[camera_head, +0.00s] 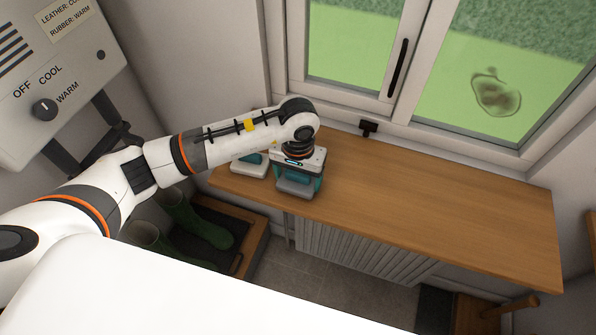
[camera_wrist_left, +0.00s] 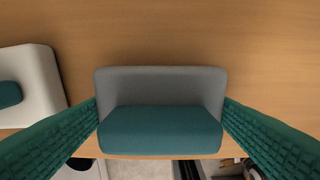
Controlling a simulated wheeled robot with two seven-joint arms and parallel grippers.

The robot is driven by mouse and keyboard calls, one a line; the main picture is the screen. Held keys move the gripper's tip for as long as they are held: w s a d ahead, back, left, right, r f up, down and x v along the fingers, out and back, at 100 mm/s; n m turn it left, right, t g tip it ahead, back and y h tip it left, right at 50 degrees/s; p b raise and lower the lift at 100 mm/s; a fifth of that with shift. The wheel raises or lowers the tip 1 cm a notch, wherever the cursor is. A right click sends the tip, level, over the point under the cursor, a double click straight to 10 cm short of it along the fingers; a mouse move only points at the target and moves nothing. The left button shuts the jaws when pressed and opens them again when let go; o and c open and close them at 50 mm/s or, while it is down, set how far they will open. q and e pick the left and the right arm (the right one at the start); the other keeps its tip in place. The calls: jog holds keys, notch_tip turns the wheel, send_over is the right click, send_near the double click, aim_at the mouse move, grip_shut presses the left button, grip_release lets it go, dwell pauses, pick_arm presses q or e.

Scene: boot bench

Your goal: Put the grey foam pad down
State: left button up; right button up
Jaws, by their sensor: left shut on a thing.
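The grey foam pad (camera_wrist_left: 160,80), with a teal block-shaped part on its near side, sits between the two green ribbed fingers of my left gripper (camera_wrist_left: 160,112). The fingers touch it on both sides, so the gripper is shut on it. In the head view the left gripper (camera_head: 297,182) points down at the left part of the wooden bench top, near its front edge, with the grey pad (camera_head: 296,190) under it. I cannot tell whether the pad touches the wood. My right gripper is not in view.
A white pad with a teal part (camera_head: 249,169) lies on the bench just left of the gripper. The bench top (camera_head: 440,205) is clear to the right. A window is behind, and a control box hangs at upper left.

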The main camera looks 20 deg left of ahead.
pick_arm(q)
jog(key=shift+a, duration=0.1)
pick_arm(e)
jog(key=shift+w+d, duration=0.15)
pick_arm(q)
jog(key=shift+f, duration=0.1)
jog(key=shift+f, duration=0.1)
jog(key=o, duration=0.8)
jog(key=shift+r, duration=0.3)
notch_tip(320, 180, up, 11)
jog(key=b, duration=0.4)
jog(key=shift+b, duration=0.35)
jog(key=shift+r, duration=0.4)
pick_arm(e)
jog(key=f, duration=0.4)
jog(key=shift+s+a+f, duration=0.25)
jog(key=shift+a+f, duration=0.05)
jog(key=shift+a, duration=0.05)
